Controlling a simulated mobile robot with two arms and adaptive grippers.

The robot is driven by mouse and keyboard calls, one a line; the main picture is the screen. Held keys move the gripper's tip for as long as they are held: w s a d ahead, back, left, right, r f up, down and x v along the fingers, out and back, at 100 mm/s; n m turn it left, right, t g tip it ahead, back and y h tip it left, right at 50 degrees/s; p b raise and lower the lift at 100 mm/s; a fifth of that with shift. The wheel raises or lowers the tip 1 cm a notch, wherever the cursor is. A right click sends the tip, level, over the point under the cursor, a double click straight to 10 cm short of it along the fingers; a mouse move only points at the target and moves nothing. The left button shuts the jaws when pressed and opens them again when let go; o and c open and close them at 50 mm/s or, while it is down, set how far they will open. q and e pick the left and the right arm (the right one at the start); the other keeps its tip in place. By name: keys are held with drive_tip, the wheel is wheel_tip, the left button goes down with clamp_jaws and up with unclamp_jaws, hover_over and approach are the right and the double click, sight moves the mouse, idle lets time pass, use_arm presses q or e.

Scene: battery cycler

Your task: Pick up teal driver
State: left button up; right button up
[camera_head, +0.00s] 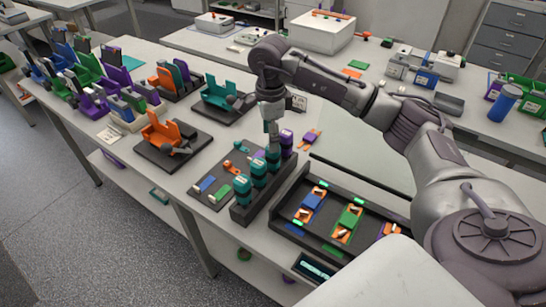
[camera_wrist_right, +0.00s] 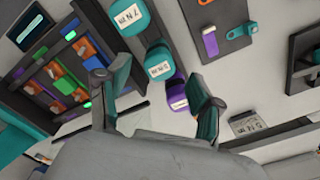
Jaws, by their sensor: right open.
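Several teal drivers stand in a row in a dark rack (camera_head: 240,212) in the head view: one nearest the front (camera_head: 242,186), one behind it (camera_head: 258,168), and another at the back (camera_head: 273,155). A purple driver (camera_head: 287,140) stands at the rack's far end. My right gripper (camera_head: 272,138) points down just above the far teal driver. In the right wrist view the right gripper (camera_wrist_right: 155,103) is open, and its fingers are apart with nothing held. A labelled teal driver (camera_wrist_right: 158,62) and the purple driver (camera_wrist_right: 177,93) show beyond and between the fingertips. My left gripper is not in view.
A dark tray (camera_head: 322,238) with orange, blue and green parts lies right of the rack. A flat dark board (camera_head: 222,180) with small parts lies left of it. Coloured fixtures (camera_head: 172,138) stand farther left. A purple-orange part (camera_head: 311,138) lies beyond the rack.

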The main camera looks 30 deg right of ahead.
sight(273, 154)
drive_tip(key=shift+w+d+f, duration=0.15)
drive_tip(key=shift+w+f, duration=0.05)
drive_tip(key=shift+f, duration=0.3)
drive_tip(key=shift+w+d+f, duration=0.1)
drive_tip(key=shift+w+f, duration=0.05)
drive_tip(key=shift+f, duration=0.35)
drive_tip(key=shift+s+f+p, duration=0.3)
drive_tip(key=shift+f+p, duration=0.35)
drive_tip(key=shift+p, duration=0.15)
drive_tip(key=shift+s+f+p, duration=0.2)
drive_tip(key=shift+f+p, duration=0.35)
drive_tip(key=shift+f, duration=0.7)
drive_tip(key=shift+w+f, duration=0.1)
drive_tip(key=shift+f, duration=0.55)
drive_tip(key=shift+c, duration=0.9)
drive_tip(key=c, duration=0.6)
clamp_jaws()
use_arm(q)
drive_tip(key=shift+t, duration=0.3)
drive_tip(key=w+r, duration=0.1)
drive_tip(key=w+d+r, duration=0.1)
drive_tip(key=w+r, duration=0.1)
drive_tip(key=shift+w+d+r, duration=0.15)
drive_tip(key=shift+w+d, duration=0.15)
